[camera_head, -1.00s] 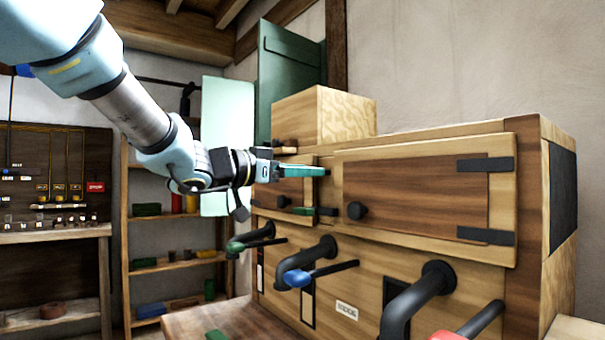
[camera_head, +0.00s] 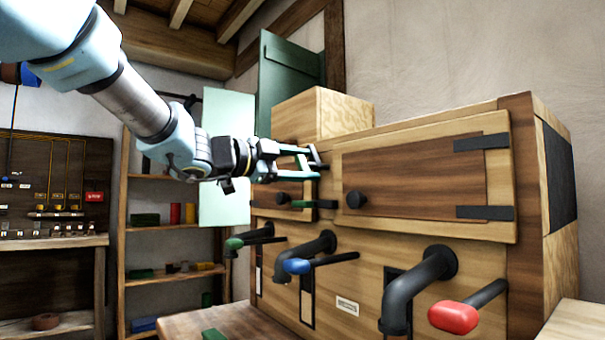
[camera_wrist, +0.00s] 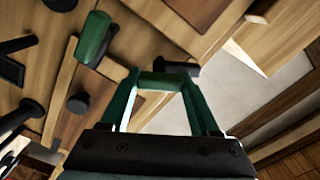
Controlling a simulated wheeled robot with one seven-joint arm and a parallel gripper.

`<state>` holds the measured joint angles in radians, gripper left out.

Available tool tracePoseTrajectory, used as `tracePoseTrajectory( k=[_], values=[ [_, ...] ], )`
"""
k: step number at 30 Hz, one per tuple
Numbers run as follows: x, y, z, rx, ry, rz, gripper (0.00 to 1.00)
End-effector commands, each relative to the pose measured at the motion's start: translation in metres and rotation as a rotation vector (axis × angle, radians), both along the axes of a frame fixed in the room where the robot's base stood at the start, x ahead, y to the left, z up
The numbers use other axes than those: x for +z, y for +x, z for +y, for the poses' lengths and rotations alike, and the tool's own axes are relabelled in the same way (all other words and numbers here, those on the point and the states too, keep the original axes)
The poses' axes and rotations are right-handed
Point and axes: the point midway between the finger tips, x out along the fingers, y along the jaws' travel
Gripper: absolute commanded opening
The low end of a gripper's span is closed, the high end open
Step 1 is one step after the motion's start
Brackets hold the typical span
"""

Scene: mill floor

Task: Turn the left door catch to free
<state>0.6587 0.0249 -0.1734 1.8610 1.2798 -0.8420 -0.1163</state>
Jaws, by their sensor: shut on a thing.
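The left door (camera_head: 262,197) is a small brown wooden panel with a black round knob (camera_head: 283,198) on the cabinet front. My gripper (camera_head: 311,158) is at this door's upper right corner. It is shut on the upper catch, whose dark end (camera_wrist: 182,68) shows just past the fingertips in the wrist view. The fingers (camera_wrist: 165,84) hide much of this catch, so its exact angle is hard to tell.
A larger right door (camera_head: 415,180) has a black knob and dark hinges. Below, black bent pipes carry levers with green (camera_head: 234,243), blue (camera_head: 297,266) and red (camera_head: 453,317) grips. A wooden box (camera_head: 318,113) stands on the cabinet. Shelves (camera_head: 160,226) stand behind at left.

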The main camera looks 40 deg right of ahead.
Motion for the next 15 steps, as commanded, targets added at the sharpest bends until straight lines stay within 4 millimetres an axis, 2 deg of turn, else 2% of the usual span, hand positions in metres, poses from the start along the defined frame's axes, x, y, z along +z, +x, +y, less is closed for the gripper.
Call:
tracePoseTrajectory(
  k=[6, 15],
  values=[
    [-0.0033, -0.0003, 0.0002, 0.0, -0.006, -0.124, 0.07],
    [-0.0021, -0.0002, 0.0002, 0.0, -0.01, -0.202, 0.07]
  ],
)
